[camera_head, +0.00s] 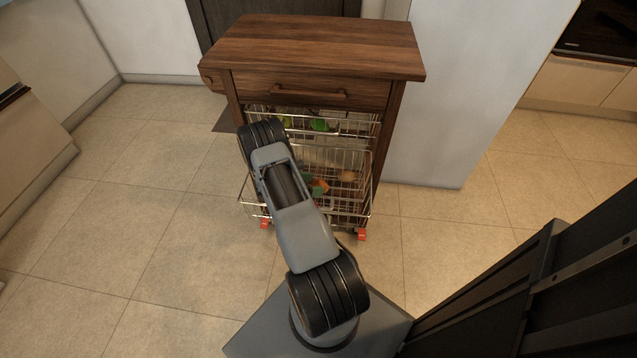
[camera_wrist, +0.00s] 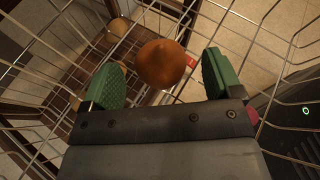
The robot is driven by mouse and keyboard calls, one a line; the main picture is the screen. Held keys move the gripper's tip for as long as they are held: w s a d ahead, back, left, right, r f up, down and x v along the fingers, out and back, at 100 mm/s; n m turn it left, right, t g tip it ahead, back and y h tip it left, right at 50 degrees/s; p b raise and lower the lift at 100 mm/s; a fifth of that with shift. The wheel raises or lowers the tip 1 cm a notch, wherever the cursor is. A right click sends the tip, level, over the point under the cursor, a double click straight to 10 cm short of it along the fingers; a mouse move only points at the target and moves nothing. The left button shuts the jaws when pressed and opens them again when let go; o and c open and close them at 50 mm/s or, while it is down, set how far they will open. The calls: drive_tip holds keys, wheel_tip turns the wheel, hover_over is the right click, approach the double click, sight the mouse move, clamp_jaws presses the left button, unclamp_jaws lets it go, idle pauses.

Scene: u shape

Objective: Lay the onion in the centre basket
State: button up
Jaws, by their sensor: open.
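In the wrist view a round orange-brown onion (camera_wrist: 165,66) shows between and just beyond the fingertips of my gripper (camera_wrist: 162,82). My gripper's two green fingers are spread, with a narrow gap on each side of the onion. Wire basket bars (camera_wrist: 250,22) run around the onion and the fingers. I cannot tell what bears the onion or which basket level this is. In the head view the wooden cart (camera_head: 315,45) holds an upper wire basket (camera_head: 360,128) and a lower wire basket (camera_head: 345,207).
The upper basket holds green items (camera_head: 319,124); the lower one holds several mixed items (camera_head: 317,186). Another brownish round thing (camera_wrist: 117,28) lies at upper left in the wrist view. A white wall (camera_head: 450,90) stands right of the cart. The tiled floor (camera_head: 130,210) at left is clear.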

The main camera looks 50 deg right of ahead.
sight(314, 184)
drive_tip(key=v, duration=0.4)
drive_tip(key=shift+a+r+p, duration=0.1)
drive_tip(key=shift+p, duration=0.2)
drive_tip(key=shift+w+a+r, duration=0.1)
drive_tip(key=shift+r, duration=0.1)
drive_tip(key=a+r+m+t+y, duration=0.1)
drive_tip(key=a+r+m+y, duration=0.25)
drive_tip(key=a+r, duration=0.45)
drive_tip(key=a+r+m+t+y, duration=0.15)
drive_tip(key=a+r+m, duration=0.35)
drive_tip(key=r, duration=0.6)
drive_tip(key=s+a+r+m+t+y, duration=0.3)
drive_tip(key=s+a+r, duration=0.2)
drive_tip(key=a, duration=0.3)
drive_tip(key=s+a+r+m+t+y, duration=0.3)
drive_tip(key=a+r, duration=0.3)
drive_tip(key=a, duration=0.2)
drive_tip(key=shift+s+a+y, duration=0.35)
drive_tip(key=shift+s+y, duration=0.25)
drive_tip(key=shift+s, duration=0.3)
drive_tip(key=shift+r, duration=0.1)
